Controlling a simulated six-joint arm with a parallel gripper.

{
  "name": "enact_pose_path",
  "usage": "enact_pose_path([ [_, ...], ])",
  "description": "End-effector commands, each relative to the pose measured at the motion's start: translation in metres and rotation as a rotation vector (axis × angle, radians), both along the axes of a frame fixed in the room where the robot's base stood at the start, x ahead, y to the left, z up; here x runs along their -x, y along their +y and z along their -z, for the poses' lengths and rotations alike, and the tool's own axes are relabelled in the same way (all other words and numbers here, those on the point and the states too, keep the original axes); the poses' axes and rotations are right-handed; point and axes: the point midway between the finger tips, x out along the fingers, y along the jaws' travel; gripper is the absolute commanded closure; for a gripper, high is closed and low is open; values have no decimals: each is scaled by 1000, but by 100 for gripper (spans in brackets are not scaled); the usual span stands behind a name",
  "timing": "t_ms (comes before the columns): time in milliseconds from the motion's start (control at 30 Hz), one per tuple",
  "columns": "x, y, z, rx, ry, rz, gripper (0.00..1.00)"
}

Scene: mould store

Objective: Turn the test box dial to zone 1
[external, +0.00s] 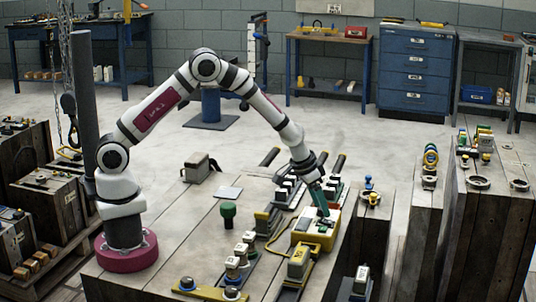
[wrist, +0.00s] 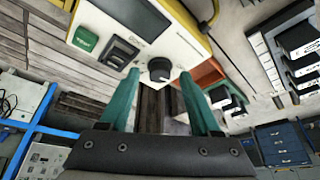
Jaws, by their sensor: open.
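The test box is a yellow case (external: 329,233) with a pale face, standing on the wooden bench; it also fills the top of the wrist view (wrist: 190,45). On its face are a black round dial (wrist: 159,69), a green button (wrist: 85,38), a black rocker switch (wrist: 121,51) and a dark display. My gripper (external: 322,212) reaches down to the box from above. In the wrist view its two teal fingers (wrist: 160,78) are open, with the dial between their tips in the picture. I cannot tell whether they touch it. The dial's zone marks are too small to read.
A yellow terminal-like block (external: 298,263) stands just in front of the box. Rails with several small modules (external: 240,257) lie to its left. A green knob (external: 228,212) stands further left. Another wooden block (external: 487,215) with fittings is at the right.

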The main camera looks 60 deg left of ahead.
Motion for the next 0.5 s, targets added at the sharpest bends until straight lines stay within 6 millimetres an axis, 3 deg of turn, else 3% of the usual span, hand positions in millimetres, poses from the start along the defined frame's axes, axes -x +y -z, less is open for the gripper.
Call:
enact_pose_path([
  [67,0,0,0,0,0,0,36],
  [400,0,0,0,0,1,0,95],
  [433,0,0,-1,0,1,0,100],
  [500,0,0,-1,0,1,0,100],
])
